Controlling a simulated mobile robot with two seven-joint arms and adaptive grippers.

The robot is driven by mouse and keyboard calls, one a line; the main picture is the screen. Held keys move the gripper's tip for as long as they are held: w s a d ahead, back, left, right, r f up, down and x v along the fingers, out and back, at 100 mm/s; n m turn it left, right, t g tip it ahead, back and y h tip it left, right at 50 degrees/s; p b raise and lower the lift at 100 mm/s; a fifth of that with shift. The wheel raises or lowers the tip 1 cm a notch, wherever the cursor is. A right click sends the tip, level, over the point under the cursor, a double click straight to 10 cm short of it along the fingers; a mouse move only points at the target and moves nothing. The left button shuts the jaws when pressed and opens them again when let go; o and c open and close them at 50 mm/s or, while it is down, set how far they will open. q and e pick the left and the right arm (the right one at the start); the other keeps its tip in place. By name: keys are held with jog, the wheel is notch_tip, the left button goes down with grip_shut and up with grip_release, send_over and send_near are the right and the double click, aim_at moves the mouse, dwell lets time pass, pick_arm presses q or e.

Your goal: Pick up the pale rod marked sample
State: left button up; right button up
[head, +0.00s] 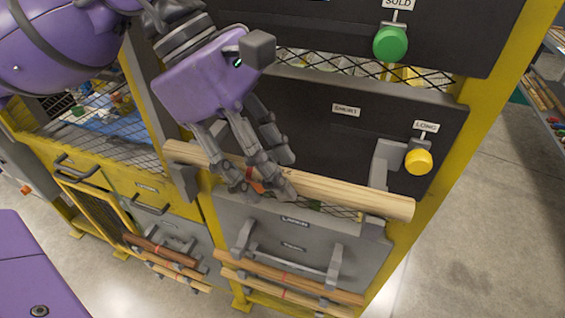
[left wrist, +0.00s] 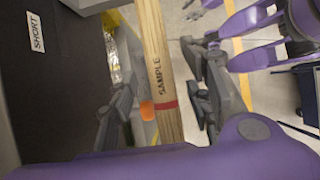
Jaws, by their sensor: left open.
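The pale rod (head: 350,196) lies slantwise across the front of the machine, above a grey drawer front. In the left wrist view the pale rod (left wrist: 157,60) carries the word SAMPLE and a red band. My left gripper (head: 262,191) is open, with its fingers reaching down around the rod near its middle. In the left wrist view my left gripper (left wrist: 165,105) has a finger on each side of the rod, with visible gaps. The fingers hide part of the rod in the head view. My right gripper is not seen.
A yellow knob (head: 418,162) marked LONG and a green knob (head: 390,43) stick out from dark panels. A handle (head: 288,265) is on the drawer front below. Darker banded rods (head: 290,280) rest lower down. Open floor (head: 480,220) lies to the right.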

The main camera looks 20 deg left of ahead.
pick_arm(q)
jog(key=shift+s, duration=0.1)
jog(key=shift+c, duration=0.3)
grip_shut()
